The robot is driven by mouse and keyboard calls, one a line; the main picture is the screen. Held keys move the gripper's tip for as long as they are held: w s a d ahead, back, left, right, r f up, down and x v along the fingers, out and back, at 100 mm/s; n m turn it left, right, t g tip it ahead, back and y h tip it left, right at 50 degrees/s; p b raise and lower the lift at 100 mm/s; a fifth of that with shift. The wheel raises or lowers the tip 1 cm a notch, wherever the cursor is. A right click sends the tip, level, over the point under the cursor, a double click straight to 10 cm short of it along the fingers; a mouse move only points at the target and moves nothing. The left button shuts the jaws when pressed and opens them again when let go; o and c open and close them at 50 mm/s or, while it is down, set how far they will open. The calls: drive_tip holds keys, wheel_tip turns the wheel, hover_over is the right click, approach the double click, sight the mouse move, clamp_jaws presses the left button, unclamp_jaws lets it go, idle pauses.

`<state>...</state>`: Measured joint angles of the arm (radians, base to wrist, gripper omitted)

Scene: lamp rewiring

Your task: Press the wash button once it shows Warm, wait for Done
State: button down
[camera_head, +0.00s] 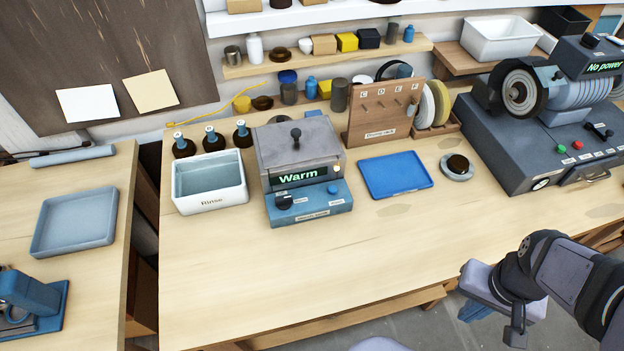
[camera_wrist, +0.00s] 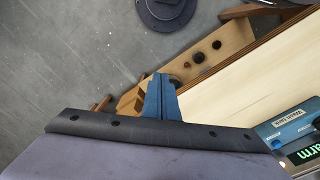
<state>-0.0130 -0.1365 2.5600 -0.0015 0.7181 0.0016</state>
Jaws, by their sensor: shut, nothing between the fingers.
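The wash tank (camera_head: 300,152) is a grey lidded box with a blue front base, standing on the bench left of centre. Its display (camera_head: 299,176) reads "Warm" in green. The blue base carries a dark knob (camera_head: 284,202) on the left and a small blue button (camera_head: 334,189) on the right. My gripper (camera_head: 470,313) is at the lower right, past the bench's front edge and well away from the tank. Its blue fingers (camera_wrist: 161,97) are shut and empty. In the wrist view, the tank's labelled blue base (camera_wrist: 288,125) shows at the right edge, partly cut off.
A white Rinse bin (camera_head: 210,199) stands left of the tank, with several dark bottles behind it. A blue tray (camera_head: 396,175) and a small round dish (camera_head: 457,168) lie to the right. A machine reading "No power" (camera_head: 605,67) is at the far right. The front bench top is clear.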

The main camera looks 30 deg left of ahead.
drive_tip(key=w+a+f+g+y+p, duration=0.1)
drive_tip(key=w+a+g+p, duration=0.15)
drive_tip(key=a, duration=0.75)
drive_tip(key=w+a+f+g+y+p, duration=0.1)
drive_tip(key=a+y+p, duration=0.15)
drive_tip(key=a, duration=0.85)
drive_tip(key=w+a+r+m+t+y, duration=0.2)
drive_tip(key=w+a+r+m, duration=0.2)
drive_tip(key=w+a+m, duration=0.1)
drive_tip(key=w+a+r+m+t+y, duration=0.2)
drive_tip(key=w+a+r+m, duration=0.3)
drive_tip(key=w+a, duration=0.3)
drive_tip(key=shift+a+r+y, duration=0.15)
drive_tip(key=shift+a+y, duration=0.7)
drive_tip(key=shift+a, duration=0.35)
